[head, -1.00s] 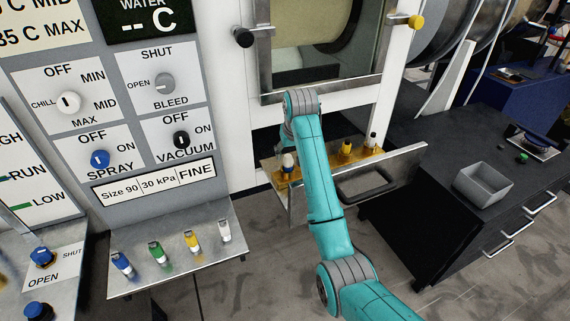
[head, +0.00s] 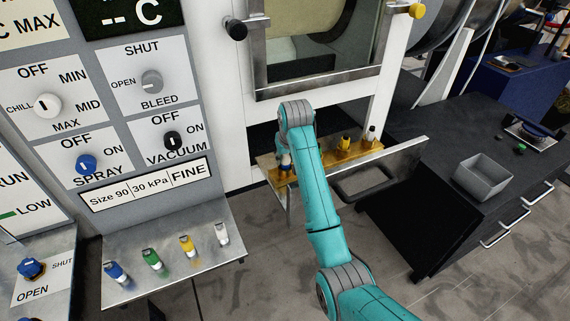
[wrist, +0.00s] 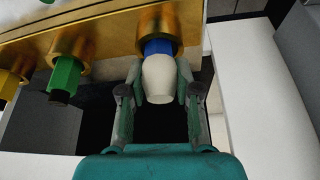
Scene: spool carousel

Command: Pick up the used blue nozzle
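In the head view the blue nozzle (head: 286,162) shows at the left end of the rack (head: 325,158), beside my arm. My gripper is mostly hidden there behind my arm.
A green nozzle (wrist: 65,76) and a yellow nozzle (wrist: 10,82) are in neighbouring sockets. A metal panel with a handle (head: 368,183) fronts the rack. Several clean coloured nozzles stand on a steel shelf (head: 185,270) at left. A grey bin (head: 484,177) is on the dark counter.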

